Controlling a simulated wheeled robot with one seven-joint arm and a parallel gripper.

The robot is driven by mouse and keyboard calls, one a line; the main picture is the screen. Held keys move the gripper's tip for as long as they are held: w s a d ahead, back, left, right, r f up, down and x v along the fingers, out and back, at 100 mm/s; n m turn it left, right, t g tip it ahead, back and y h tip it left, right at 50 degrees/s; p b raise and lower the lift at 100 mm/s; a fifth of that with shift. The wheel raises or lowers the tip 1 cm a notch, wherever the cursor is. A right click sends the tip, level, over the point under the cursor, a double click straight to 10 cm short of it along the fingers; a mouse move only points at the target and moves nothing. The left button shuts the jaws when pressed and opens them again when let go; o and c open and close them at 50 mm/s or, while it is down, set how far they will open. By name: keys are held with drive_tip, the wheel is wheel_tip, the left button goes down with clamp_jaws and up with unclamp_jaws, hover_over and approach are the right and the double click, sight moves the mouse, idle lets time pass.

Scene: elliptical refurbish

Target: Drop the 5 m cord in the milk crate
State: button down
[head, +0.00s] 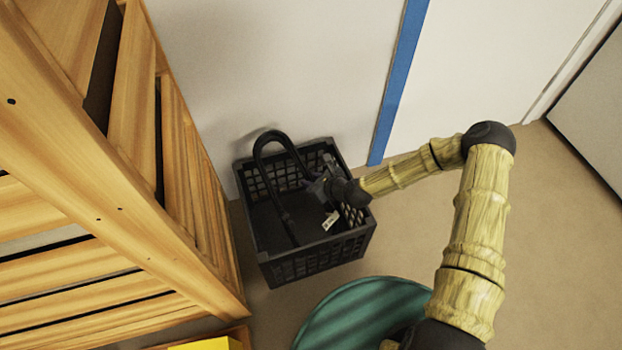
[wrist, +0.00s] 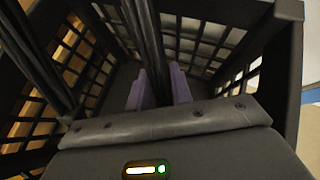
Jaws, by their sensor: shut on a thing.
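The black milk crate (head: 318,258) stands on the floor against the white wall, its open top facing up. My gripper (head: 314,186) is inside the crate's opening, near its right side. It is shut on the 5 m cord (head: 272,136), a thick black cord that arches above the crate's back rim and hangs down inside on the left. In the wrist view, the cord (wrist: 152,50) passes between my two purple fingers (wrist: 157,90), with crate lattice walls (wrist: 215,40) around. A small white label shows inside the crate below my gripper; what it belongs to is unclear.
A slatted wooden structure (head: 130,180) stands close to the crate's left. A round teal object (head: 350,310) lies in front of the crate, and part of a yellow item (head: 207,344) shows at the bottom edge. The floor to the right (head: 560,230) is clear.

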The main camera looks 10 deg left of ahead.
drive_tip(key=c, duration=1.2)
unclamp_jaws()
drive_tip(key=shift+o, duration=0.2)
drive_tip(key=shift+r+p, duration=0.3)
drive_tip(key=shift+p, duration=0.4)
drive_tip(key=shift+s+d+r+g+h+p, duration=0.2)
drive_tip(key=shift+r+g+h+p, duration=0.3)
drive_tip(key=shift+p, duration=1.2)
drive_tip(key=shift+s+d+r+g+h+p, duration=0.25)
drive_tip(key=shift+h+p, duration=0.45)
drive_tip(key=shift+p, duration=1.05)
drive_tip(key=shift+w+d+r+g+h+p, duration=0.1)
drive_tip(key=shift+d+r+g+h+p, duration=0.3)
drive_tip(key=shift+p, duration=1.3)
drive_tip(key=shift+a+f+h, duration=0.15)
drive_tip(key=shift+f+h, duration=0.1)
drive_tip(key=shift+h, duration=0.05)
drive_tip(key=shift+s, duration=0.1)
drive_tip(key=p+v, duration=0.7)
drive_tip(key=v, duration=1)
drive_tip(key=shift+r, duration=0.2)
